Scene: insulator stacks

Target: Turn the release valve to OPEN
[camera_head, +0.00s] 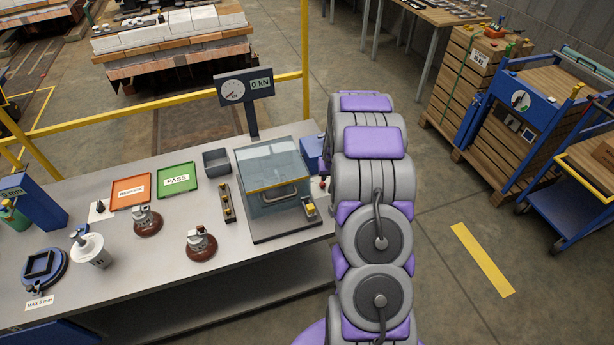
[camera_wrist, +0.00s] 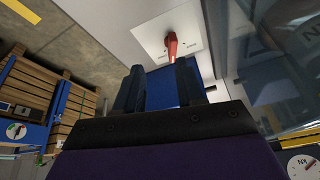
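The release valve appears to be a red lever (camera_wrist: 171,45) on a white plate (camera_wrist: 200,28), in the wrist view beyond my fingertips. In the head view a small red handle (camera_head: 322,183) shows at the right end of the bench, beside my arm. My gripper (camera_wrist: 158,78) has its two dark fingers spread apart, below the red lever in the wrist picture and not closed on it. A blue box (camera_wrist: 163,90) shows between the fingers; I cannot tell whether they touch it. The same box appears in the head view (camera_head: 312,152). My arm hides the gripper there. Plate markings are unreadable.
A clear-walled test box (camera_head: 271,165) stands left of the valve, with a gauge display (camera_head: 245,88) reading 0 kN behind it. Brown insulators (camera_head: 201,246), a green PASS tray (camera_head: 177,182) and an orange tray (camera_head: 131,192) lie farther left.

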